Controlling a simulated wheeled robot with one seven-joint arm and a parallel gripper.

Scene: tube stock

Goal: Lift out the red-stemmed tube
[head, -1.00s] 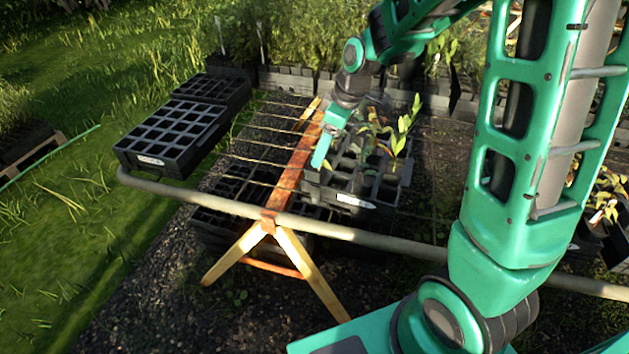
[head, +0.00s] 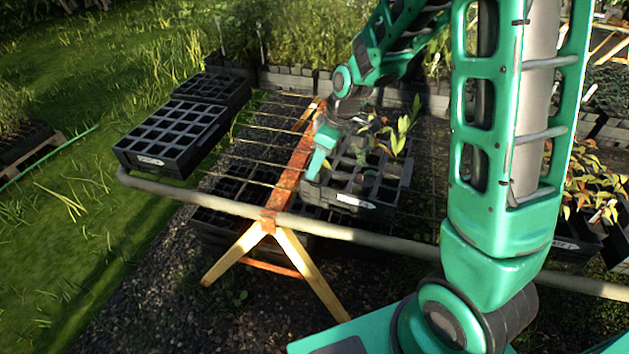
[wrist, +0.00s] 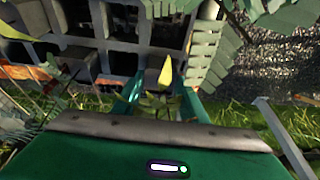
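A dark tube crate (head: 352,204) with square cells stands on the wire bench. It holds a few leafy plants (head: 402,135), some green and some with yellow-orange leaves. My gripper (head: 314,168) is at the crate's left side, low near its rim. In the wrist view my gripper (wrist: 160,103) has its two teal fingers apart, and a small plant with a yellow-green leaf (wrist: 165,75) shows between them, not visibly pinched. The crate's cells (wrist: 117,63) show beyond the fingers. I cannot make out a red stem; my arm hides part of the crate.
Black empty cell trays (head: 172,135) stand at the bench's left. A pale rail (head: 340,232) runs along the front, over a wooden trestle (head: 295,180). Potted plants (head: 590,195) stand at right. Grey-green leaves (wrist: 210,50) crowd the wrist view's right.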

